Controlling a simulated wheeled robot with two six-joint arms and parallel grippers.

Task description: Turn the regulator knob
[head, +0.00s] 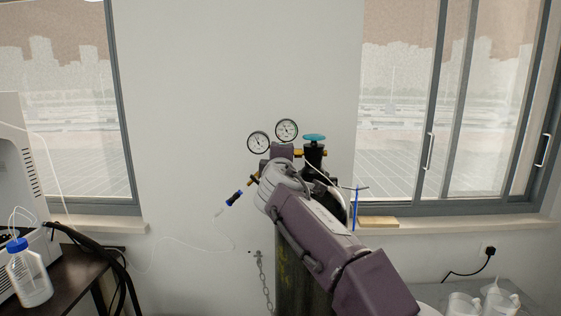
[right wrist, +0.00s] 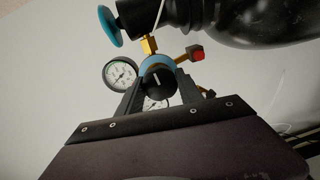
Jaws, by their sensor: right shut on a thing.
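The regulator knob (right wrist: 157,82) is black with a white mark and a blue ring behind it. My right gripper (right wrist: 158,88) is shut on it, one finger on each side. In the head view my right gripper (head: 282,152) reaches the regulator from the lower right and hides the knob. Two round gauges show there, a left one (head: 258,142) and a right one (head: 287,130). One gauge (right wrist: 119,73) is clear in the right wrist view, and another is partly hidden behind the fingers. My left gripper is in neither view.
The dark gas cylinder (head: 303,280) stands against the wall with a teal handwheel (head: 314,138) on top. A chain (head: 261,270) hangs beside it. A blue-capped bottle (head: 29,272) is at the left, and white bottles (head: 465,304) are at the lower right.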

